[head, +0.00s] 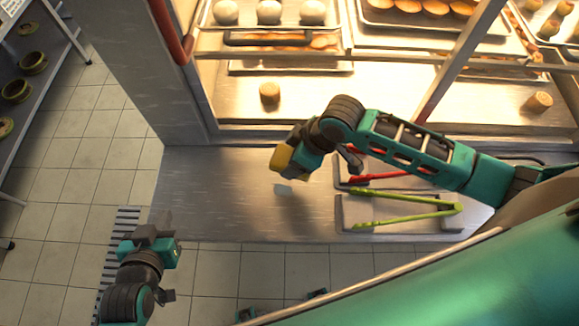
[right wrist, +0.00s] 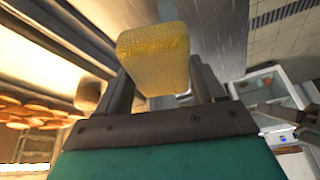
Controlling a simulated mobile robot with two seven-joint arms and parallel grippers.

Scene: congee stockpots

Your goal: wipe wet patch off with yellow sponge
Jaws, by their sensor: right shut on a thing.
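The yellow sponge (head: 284,160) is held in my right gripper (head: 298,160), above the steel counter (head: 215,195) in front of the lit cabinet. In the right wrist view the sponge (right wrist: 155,58) sits between the two fingers, which are shut on it. A faint darker area (head: 292,205) shows on the counter below the sponge; I cannot tell whether it is the wet patch or a shadow. My left gripper (head: 152,238) is at the lower left, past the counter's front edge and over the floor, with nothing visible in it. Its finger gap is unclear.
Red tongs (head: 375,178) and green tongs (head: 405,208) lie on trays to the right, under and beside my right arm. The cabinet (head: 300,95) behind holds trays of food. A shelf (head: 40,90) with bowls stands far left. The counter's left part is clear.

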